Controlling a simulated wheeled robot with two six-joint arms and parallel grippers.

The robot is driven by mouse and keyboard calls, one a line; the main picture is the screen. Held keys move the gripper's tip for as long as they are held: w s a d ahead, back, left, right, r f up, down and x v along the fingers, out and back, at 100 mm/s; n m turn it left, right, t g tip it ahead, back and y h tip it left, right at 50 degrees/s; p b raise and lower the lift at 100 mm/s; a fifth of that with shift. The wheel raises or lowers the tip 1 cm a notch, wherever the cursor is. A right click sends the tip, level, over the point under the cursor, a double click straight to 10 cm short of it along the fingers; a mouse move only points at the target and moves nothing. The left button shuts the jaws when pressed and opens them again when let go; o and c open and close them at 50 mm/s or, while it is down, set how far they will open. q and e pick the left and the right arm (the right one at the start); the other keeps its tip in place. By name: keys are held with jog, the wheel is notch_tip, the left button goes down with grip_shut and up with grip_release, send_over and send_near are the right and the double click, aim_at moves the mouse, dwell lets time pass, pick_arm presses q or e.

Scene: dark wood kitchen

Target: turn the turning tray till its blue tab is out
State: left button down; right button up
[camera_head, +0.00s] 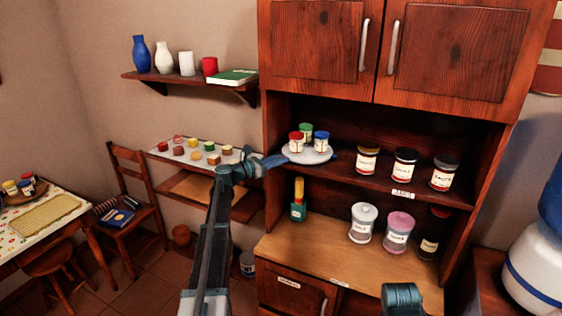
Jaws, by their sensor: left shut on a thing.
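The turning tray (296,157) is a pale round plate on the cabinet's upper open shelf. It carries a red, a green and a blue-lidded jar. A small blue piece, seemingly the blue tab (333,156), shows at the tray's right rim, beside the blue-lidded jar. My left gripper (279,159) reaches in from the left and is shut at the tray's left rim. The exact part between its fingers is hidden by the fingers. My right arm's end (402,298) shows low at the right, away from the tray; its fingers cannot be made out.
Several dark-lidded jars (405,168) stand right of the tray on the same shelf. A wall shelf (195,152) with small coloured pots lies left of the cabinet, close to my left arm.

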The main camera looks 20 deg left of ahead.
pick_arm(q)
jog(key=shift+a, duration=0.1)
dwell(0.4)
jog(key=c, duration=0.7)
grip_release()
jog(key=v, duration=1.3)
jog(key=shift+s+a, duration=0.25)
jog(key=shift+a, duration=0.05)
